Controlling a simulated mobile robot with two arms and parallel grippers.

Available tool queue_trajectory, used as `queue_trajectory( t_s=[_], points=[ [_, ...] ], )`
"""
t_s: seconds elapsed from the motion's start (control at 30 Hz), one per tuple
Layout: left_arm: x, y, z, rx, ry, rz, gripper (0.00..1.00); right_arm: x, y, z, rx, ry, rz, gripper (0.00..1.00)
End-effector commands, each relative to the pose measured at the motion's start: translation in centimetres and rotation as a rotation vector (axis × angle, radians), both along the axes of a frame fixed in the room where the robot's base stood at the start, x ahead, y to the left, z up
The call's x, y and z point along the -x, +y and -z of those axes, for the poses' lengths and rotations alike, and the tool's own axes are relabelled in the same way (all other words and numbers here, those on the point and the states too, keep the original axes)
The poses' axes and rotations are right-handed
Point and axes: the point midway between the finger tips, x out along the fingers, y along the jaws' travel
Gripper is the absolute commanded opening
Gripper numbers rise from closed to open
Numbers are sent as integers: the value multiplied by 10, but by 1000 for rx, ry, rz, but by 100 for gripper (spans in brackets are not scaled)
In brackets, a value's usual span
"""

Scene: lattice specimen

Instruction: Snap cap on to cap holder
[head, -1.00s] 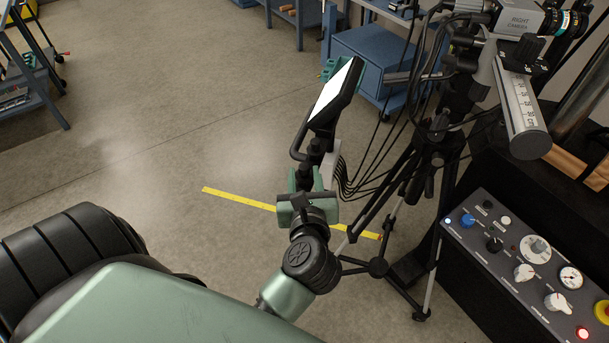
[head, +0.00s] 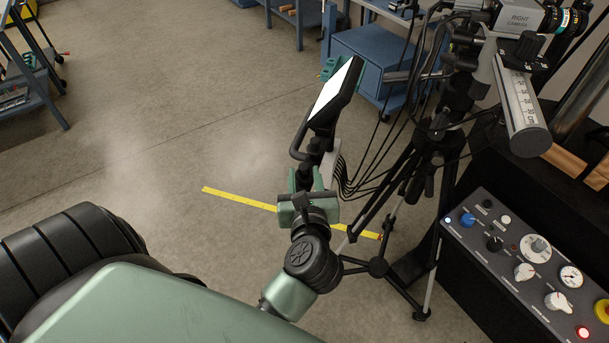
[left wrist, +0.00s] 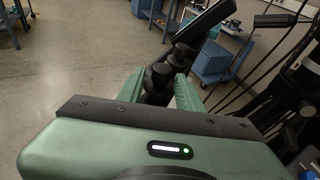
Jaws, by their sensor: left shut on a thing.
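My left gripper (head: 308,180) is in the middle of the head view. Its two green fingers are around a black jointed stem below a tilted screen (head: 334,95). In the left wrist view, the left gripper (left wrist: 160,88) has the black stem (left wrist: 161,76) between its fingers, and the dark edge of the screen (left wrist: 200,24) rises above it. A camera marked "RIGHT CAMERA" (head: 517,20) with a lens (head: 566,23) is at the upper right. I cannot make out a cap or a cap holder. My right gripper is not in view.
A tripod (head: 378,267) with hanging cables stands right of the gripper. A control panel (head: 536,262) with knobs and dials is at the lower right. A blue cabinet (head: 366,65) stands behind. A yellow strip (head: 240,199) lies on the floor, which is open to the left.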

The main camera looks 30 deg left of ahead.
Motion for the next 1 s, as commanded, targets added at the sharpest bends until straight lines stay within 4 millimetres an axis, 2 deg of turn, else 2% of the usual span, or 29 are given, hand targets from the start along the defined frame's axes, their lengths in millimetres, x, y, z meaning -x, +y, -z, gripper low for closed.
queue_trajectory(
  t_s=[0.03,0.23,0.27,0.33,0.57,0.67,1.0],
  points=[
    [2,-1,8,8,18,-1,0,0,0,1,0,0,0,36],
    [2,-1,9,8,21,-2,0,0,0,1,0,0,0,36],
    [2,-1,9,8,21,-2,41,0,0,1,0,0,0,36],
    [2,-1,9,7,19,-1,61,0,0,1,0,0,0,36],
    [1,-1,5,4,11,-1,61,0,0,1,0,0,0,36],
    [1,-1,4,4,10,0,83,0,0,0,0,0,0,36],
    [1,0,3,2,6,0,83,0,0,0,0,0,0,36]
  ],
)
